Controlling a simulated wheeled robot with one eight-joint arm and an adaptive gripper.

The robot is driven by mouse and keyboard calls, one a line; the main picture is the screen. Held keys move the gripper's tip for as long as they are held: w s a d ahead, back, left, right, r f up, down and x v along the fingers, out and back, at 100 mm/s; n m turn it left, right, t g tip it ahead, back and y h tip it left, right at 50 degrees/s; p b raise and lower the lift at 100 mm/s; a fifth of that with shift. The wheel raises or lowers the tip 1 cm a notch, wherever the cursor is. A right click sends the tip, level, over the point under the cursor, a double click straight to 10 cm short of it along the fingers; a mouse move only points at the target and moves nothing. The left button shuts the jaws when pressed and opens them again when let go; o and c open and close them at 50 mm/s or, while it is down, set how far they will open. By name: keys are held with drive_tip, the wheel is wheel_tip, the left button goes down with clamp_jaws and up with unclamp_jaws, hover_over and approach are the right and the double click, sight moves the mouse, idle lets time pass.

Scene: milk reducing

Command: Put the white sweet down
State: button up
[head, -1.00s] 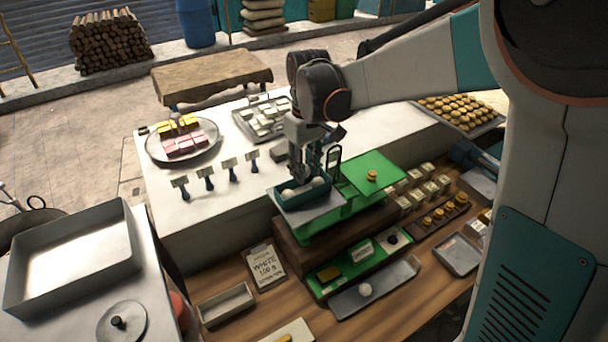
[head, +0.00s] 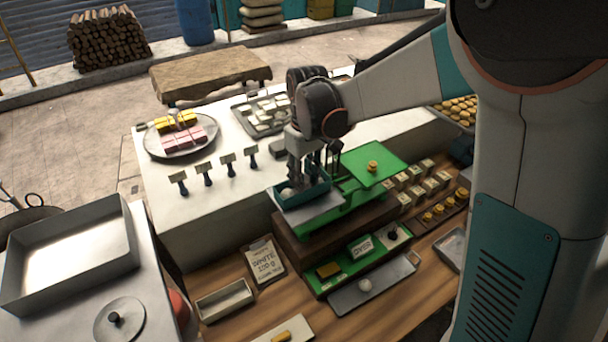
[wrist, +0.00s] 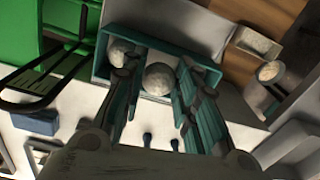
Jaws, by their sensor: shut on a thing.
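My gripper (head: 308,182) is down at the teal-walled pan (head: 318,198) of the green balance scale (head: 350,202). In the wrist view its teal fingers (wrist: 157,100) stand either side of a round white sweet (wrist: 158,79), inside or just above the pan (wrist: 190,58). The gripper is shut on this sweet; the fingers hide it in the head view. A second white sweet (wrist: 118,52) lies in the pan beside it and also shows in the head view (head: 288,192). I cannot tell whether the held sweet touches the pan floor.
The scale's other plate (head: 360,160) carries a small brass weight (head: 372,166). A metal tray (head: 340,300) in front holds another white ball (head: 365,285). A sign reading white 100 g (head: 263,262) lies at left. Sign holders (head: 205,172) stand behind.

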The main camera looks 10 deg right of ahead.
drive_tip(key=o, duration=1)
drive_tip(key=shift+c, duration=0.2)
wheel_tip(320, 180, up, 13)
drive_tip(key=p, duration=0.2)
drive_tip(key=s+d+m+t, duration=0.3)
drive_tip(key=s+d, duration=0.2)
drive_tip(key=s, duration=0.5)
drive_tip(key=s+d+m+t, duration=0.3)
drive_tip(key=s+d, duration=0.3)
drive_tip(key=s, duration=0.4)
drive_tip(key=shift+s+d+f+t, duration=0.2)
drive_tip(key=shift+s+f+t, duration=0.2)
drive_tip(key=shift+t, duration=0.3)
idle(0.9)
